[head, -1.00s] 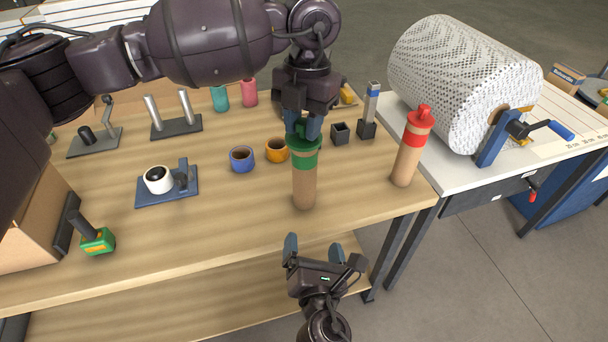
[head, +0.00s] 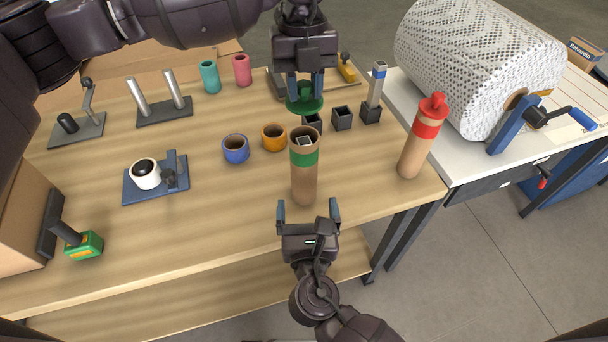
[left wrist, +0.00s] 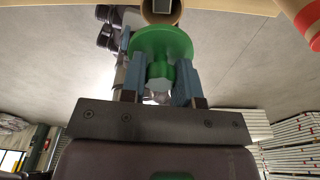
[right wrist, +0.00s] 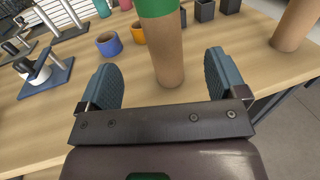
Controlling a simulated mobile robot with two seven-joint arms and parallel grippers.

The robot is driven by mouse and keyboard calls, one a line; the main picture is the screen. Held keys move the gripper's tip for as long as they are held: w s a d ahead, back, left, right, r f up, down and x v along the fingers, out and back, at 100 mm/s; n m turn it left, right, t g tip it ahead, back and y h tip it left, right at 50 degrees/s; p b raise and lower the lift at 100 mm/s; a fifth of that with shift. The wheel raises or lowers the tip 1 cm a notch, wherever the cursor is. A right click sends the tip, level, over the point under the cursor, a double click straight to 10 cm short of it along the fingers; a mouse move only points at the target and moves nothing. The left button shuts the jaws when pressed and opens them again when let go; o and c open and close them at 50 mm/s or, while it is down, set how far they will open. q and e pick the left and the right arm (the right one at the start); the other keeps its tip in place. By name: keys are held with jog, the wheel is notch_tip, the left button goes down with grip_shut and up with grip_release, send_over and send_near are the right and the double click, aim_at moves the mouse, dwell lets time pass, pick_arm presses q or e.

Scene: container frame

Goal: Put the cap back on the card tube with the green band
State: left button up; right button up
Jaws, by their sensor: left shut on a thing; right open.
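The card tube with the green band (head: 304,180) stands upright near the front edge of the table, its top open, with something grey and square showing in its mouth. My left gripper (head: 305,92) is shut on the green cap (head: 304,103) and holds it above and slightly behind the tube's mouth, apart from it. In the left wrist view the cap (left wrist: 162,45) is gripped by its knob, with the tube's mouth (left wrist: 162,12) beyond. My right gripper (head: 308,212) is open in front of the tube; in the right wrist view the tube (right wrist: 162,55) stands beyond its fingers, untouched.
A red-capped card tube (head: 421,140) stands to the right. Blue (head: 235,149) and orange (head: 273,138) cups and small dark boxes (head: 342,118) are behind. A white mesh roll (head: 475,65) sits on the right table. The table front left of the tube is clear.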

aim_at(305, 173)
jog(key=shift+w, duration=0.1)
jog(key=w, duration=1.2)
jog(key=shift+a, duration=0.3)
jog(key=c, duration=1.4)
pick_arm(q)
jog(key=shift+f, duration=2.5)
pick_arm(e)
jog(key=shift+o, duration=0.2)
jog(key=shift+s, duration=0.1)
pick_arm(q)
jog(key=shift+f, duration=0.9)
jog(key=shift+f, duration=0.65)
